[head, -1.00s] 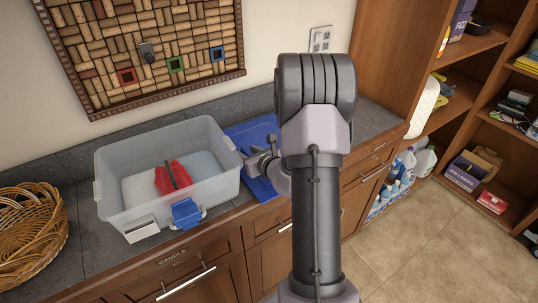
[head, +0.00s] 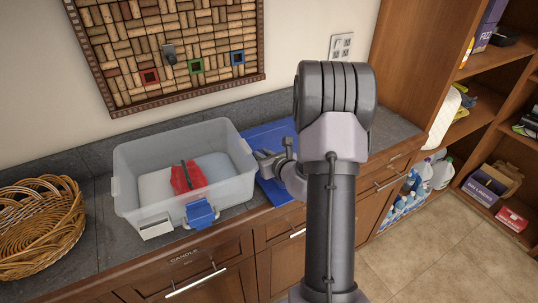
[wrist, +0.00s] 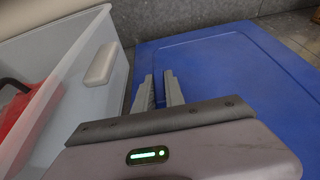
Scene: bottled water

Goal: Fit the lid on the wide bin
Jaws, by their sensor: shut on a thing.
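The wide bin (head: 150,200) is a clear plastic tub, open at the top, on the grey counter. A red item with a dark strap (head: 188,177) and a white item (head: 150,188) are in it. A blue latch (head: 201,213) hangs on its front. The blue lid (head: 283,132) is to the right of the bin, partly hidden by my arm; it also shows in the wrist view (wrist: 225,65). My gripper (head: 264,157) is at the lid's left side, close to the bin's right wall. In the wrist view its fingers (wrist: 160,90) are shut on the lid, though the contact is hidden.
A wicker basket (head: 40,225) stands left of the bin. A cork board (head: 165,45) hangs on the wall behind. Wooden shelves (head: 510,100) with bottles and boxes stand at right. Tiled floor is clear in front of them.

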